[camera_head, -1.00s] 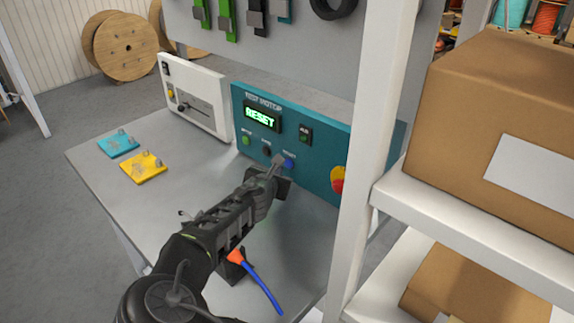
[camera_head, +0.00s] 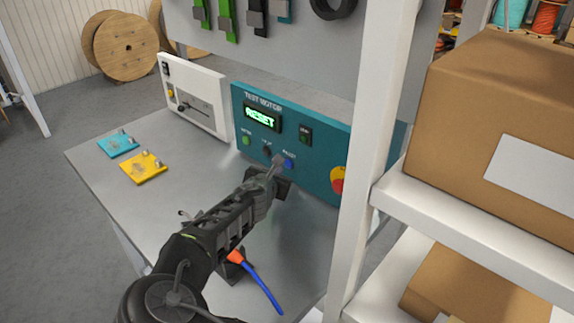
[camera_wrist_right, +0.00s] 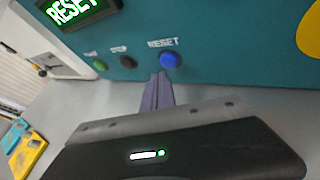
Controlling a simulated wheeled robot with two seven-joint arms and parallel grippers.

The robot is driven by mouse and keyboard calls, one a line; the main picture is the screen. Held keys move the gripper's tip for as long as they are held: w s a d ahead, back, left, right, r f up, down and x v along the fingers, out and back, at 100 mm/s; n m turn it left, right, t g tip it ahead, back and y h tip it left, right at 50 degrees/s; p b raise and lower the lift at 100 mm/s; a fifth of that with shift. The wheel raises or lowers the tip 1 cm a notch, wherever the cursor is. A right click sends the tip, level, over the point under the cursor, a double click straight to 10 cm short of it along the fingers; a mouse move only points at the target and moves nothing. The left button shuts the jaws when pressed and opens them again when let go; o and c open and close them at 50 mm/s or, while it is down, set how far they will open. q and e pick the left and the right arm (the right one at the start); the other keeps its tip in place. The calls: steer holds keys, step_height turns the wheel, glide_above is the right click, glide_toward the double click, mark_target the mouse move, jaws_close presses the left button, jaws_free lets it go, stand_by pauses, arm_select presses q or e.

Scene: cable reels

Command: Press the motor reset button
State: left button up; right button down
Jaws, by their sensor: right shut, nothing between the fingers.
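The teal test motor panel (camera_head: 315,155) stands at the back of the grey table, and its display (camera_head: 262,117) reads RESET in green. The blue reset button (camera_head: 289,163) is at the right of a row with a green and a dark button. In the right wrist view the blue button (camera_wrist_right: 170,60) sits under the label RESET. My right gripper (camera_head: 277,161) is shut and empty, its fingertips just left of and slightly below the blue button. In the wrist view the fingertips (camera_wrist_right: 158,76) are close below it; I cannot tell whether they touch. My left gripper is out of view.
A white device (camera_head: 195,95) stands left of the panel. Cyan (camera_head: 118,144) and yellow (camera_head: 144,167) plates lie on the table's left. A yellow-red knob (camera_head: 338,179) is on the panel's right. A white shelf post (camera_head: 372,150) and cardboard boxes (camera_head: 470,110) crowd the right side.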

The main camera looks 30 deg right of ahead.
steer(key=shift+d, duration=0.15)
steer(key=shift+w+d, duration=0.15)
steer(key=shift+d, duration=0.1)
steer(key=shift+w+d, duration=0.1)
steer(key=shift+d, duration=0.35)
stand_by(0.6)
steer(key=shift+a, duration=0.2)
steer(key=shift+s+a, duration=0.3)
steer(key=shift+a, duration=0.3)
steer(key=shift+s+a, duration=0.25)
steer(key=shift+a, duration=0.55)
steer(key=shift+s+a, duration=0.3)
steer(key=shift+a, duration=0.5)
steer(key=shift+s+a, duration=0.25)
steer(key=shift+a, duration=0.55)
